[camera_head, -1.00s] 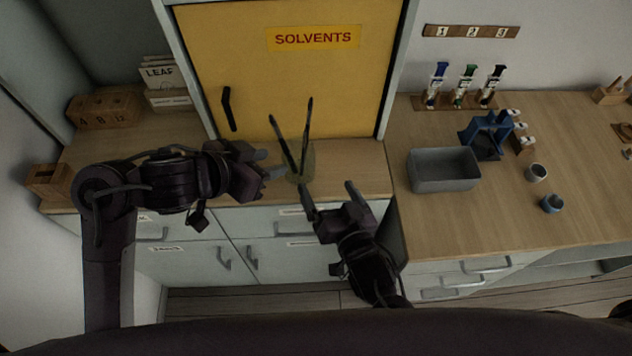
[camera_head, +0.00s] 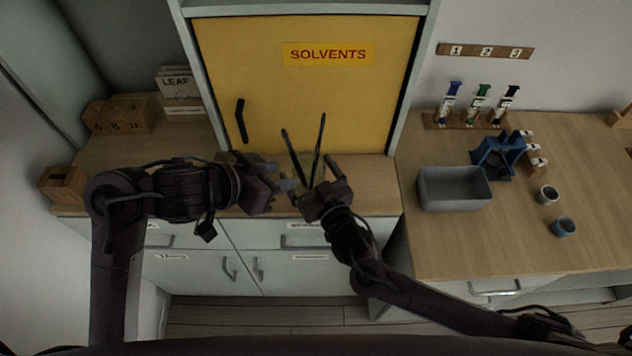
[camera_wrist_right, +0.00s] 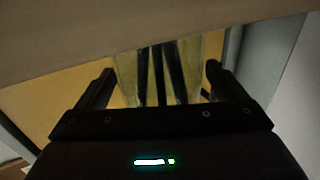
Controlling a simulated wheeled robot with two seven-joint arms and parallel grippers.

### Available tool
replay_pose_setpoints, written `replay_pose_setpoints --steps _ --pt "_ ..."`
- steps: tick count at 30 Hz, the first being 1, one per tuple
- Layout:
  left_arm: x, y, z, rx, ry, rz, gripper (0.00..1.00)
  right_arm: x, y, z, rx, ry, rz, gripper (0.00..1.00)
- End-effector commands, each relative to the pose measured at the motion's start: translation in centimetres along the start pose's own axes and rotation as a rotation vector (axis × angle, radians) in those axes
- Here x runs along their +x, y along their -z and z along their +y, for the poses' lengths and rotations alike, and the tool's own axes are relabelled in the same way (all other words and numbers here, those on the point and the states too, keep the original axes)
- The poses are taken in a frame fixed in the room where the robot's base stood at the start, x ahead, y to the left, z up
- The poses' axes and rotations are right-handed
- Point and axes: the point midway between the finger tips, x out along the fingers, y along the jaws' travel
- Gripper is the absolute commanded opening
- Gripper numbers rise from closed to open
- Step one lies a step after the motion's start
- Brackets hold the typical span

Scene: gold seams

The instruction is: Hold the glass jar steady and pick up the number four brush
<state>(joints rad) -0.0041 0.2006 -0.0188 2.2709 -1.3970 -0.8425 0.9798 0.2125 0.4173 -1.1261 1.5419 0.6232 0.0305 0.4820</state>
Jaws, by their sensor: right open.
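The glass jar (camera_head: 318,172) stands on the wooden counter before the yellow cabinet, partly hidden by my right gripper. Two dark brushes, one leaning left (camera_head: 291,152) and one leaning right (camera_head: 319,140), rise from it. No number is readable on them. My right gripper (camera_head: 325,180) is open at the jar's near side. In the right wrist view its open fingers (camera_wrist_right: 157,82) stand either side of the see-through jar (camera_wrist_right: 127,72), with dark brush handles (camera_wrist_right: 159,75) inside. My left gripper (camera_head: 279,176) looks open, just left of the jar; contact cannot be told.
The yellow SOLVENTS cabinet (camera_head: 300,100) rises close behind the jar. Wooden boxes (camera_head: 118,116) stand at left. On the right counter are a grey bin (camera_head: 454,190), a blue stand (camera_head: 497,155) and small cups (camera_head: 563,227). The right counter's front is clear.

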Motion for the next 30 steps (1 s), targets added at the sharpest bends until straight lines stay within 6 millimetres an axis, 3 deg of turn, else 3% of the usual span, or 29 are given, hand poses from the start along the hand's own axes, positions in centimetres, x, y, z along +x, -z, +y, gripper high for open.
replay_pose_setpoints --steps 9,22,30 --pt "0.00 0.00 0.00 0.000 0.000 0.000 0.36 0.36 0.01 0.01 0.000 0.000 0.000 0.91" --pt "0.00 0.00 0.01 0.000 0.000 0.000 0.36 0.33 0.00 0.02 0.000 0.000 0.000 0.36" --pt "0.01 0.39 0.14 0.011 -0.006 0.008 0.32 0.32 0.01 0.02 0.000 0.000 0.000 0.36"
